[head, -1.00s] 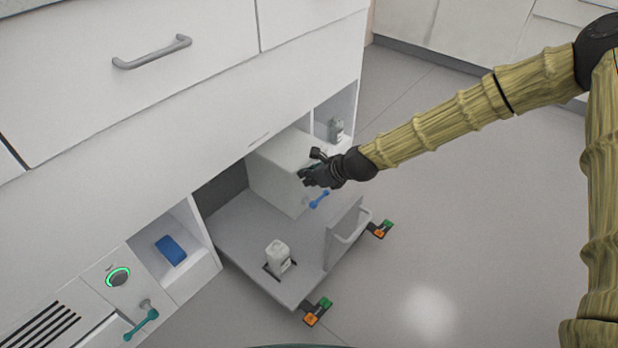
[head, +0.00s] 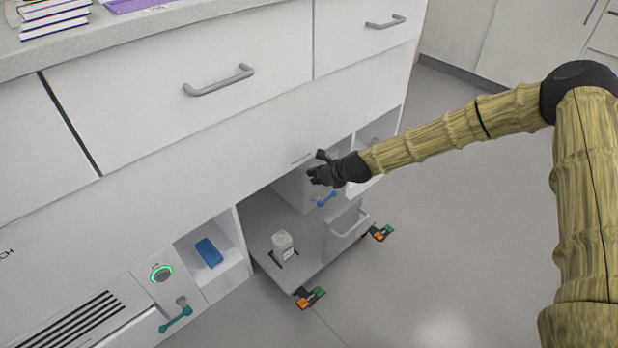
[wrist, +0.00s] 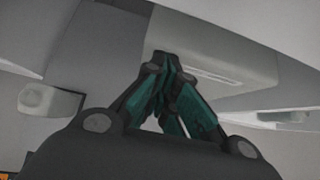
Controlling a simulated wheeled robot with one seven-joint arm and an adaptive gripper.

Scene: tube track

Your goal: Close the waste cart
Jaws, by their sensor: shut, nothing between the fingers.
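The waste cart (head: 262,226) is a low grey platform pulled partly out from under the white cabinet. It has a grey push handle (head: 350,228) at its outer end and orange and green corner pieces. A white box (head: 295,188) stands on its inner part, partly hidden by my gripper, with a blue handle (head: 326,199) low on its side. A small white bottle (head: 283,245) stands upright near the front corner. My gripper (head: 312,176) is shut and empty, in front of the white box in the head view. In the wrist view its dark green fingers (wrist: 168,88) are together; contact cannot be told.
The cabinet drawers (head: 180,85) overhang the cart. Grey floor (head: 450,240) to the right is clear.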

